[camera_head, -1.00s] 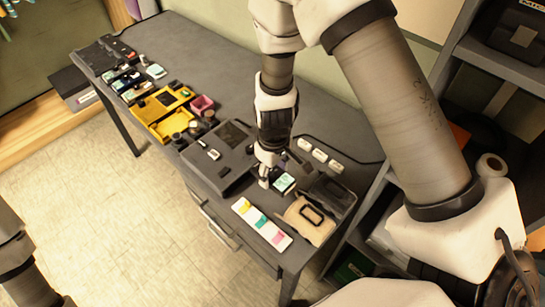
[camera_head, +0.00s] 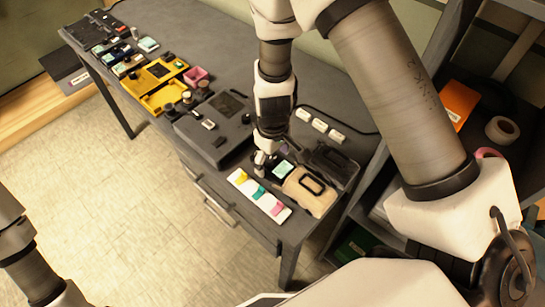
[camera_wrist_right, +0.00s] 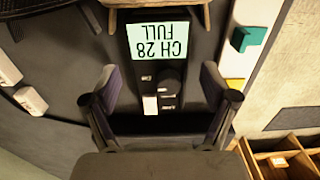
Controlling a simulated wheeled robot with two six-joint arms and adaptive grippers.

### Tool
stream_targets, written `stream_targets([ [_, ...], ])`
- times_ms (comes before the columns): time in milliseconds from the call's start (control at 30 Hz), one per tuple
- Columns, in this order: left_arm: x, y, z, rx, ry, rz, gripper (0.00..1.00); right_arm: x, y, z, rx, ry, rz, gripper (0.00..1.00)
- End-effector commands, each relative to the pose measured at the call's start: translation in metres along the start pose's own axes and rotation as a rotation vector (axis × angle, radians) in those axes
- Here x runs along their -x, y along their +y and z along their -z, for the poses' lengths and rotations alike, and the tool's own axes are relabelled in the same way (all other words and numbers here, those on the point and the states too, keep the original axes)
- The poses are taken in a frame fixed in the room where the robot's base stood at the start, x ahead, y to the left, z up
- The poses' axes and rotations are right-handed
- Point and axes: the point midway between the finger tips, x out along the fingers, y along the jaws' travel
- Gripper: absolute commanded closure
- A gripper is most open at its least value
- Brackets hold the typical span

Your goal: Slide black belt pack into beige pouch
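The black belt pack (camera_head: 283,170) has a pale green screen. In the right wrist view the pack (camera_wrist_right: 158,70) lies flat, and its screen reads "CH 28 FULL". The beige pouch (camera_head: 306,194) lies beside it toward the lower right. The pack's screen end is close to the pouch; I cannot tell whether it is inside. In the right wrist view only the pouch's edge (camera_wrist_right: 203,12) shows at the top. My right gripper (camera_wrist_right: 160,88) is open, its fingers on either side of the pack's rear part with visible gaps. My left gripper is out of view.
A white strip with coloured tabs (camera_head: 259,198) lies beside the pack and pouch. White blocks (camera_head: 320,125) stand in a row at the back. A dark case (camera_head: 213,130) and yellow tray (camera_head: 160,90) are left. Shelves (camera_head: 400,215) rise at right.

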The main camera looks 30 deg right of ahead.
Motion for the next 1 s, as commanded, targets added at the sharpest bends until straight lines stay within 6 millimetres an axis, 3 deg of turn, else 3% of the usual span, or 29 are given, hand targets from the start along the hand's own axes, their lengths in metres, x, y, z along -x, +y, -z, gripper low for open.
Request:
stream_targets([
  [367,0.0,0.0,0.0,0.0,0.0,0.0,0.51,0.009,0.0,0.001,0.0,0.002,0.0,0.13],
  [800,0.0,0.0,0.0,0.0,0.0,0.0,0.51,0.108,0.0,0.0,0.0,0.004,-0.002,0.13],
  [1000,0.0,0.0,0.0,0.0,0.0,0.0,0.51,0.121,0.0,-0.001,0.0,0.0,-0.001,0.13],
])
